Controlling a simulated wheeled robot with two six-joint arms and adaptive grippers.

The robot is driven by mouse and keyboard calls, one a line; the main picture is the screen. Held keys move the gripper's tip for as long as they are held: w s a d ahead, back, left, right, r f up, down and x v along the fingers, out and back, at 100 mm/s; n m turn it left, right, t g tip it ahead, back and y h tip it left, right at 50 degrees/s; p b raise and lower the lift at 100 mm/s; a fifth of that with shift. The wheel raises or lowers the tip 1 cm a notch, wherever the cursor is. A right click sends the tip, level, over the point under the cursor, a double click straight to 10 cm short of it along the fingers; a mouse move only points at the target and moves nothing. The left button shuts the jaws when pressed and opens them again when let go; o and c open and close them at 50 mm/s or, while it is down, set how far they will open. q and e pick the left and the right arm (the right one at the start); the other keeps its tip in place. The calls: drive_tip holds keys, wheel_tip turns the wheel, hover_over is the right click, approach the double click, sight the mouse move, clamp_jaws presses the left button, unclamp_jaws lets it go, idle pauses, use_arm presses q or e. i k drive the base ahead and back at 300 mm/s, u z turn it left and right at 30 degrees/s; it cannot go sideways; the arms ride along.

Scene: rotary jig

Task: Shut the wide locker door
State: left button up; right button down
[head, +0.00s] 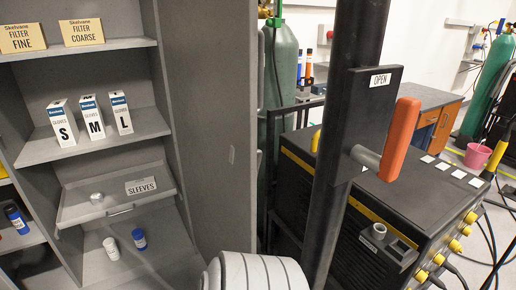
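The grey locker stands open at the left, its shelves (95,141) in plain view. A tall plain grey panel (215,110) at the right of the shelves looks like the wide door standing open. No handle or latch on the panel can be made out. Neither of my grippers shows in the head view.
The shelves hold filter boxes (82,32), glove boxes (92,117), a tilted SLEEVES tray (100,211) and small bottles (139,239). Right of the panel stand a black post (345,130) with an orange handle (400,139), a green cylinder (280,80) and a black machine (400,225).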

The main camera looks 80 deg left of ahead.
sight(214, 50)
drive_tip(key=i, duration=2.1)
drive_tip(key=u, duration=4.2)
drive_tip(key=i, duration=0.5)
drive_tip(key=u, duration=0.1)
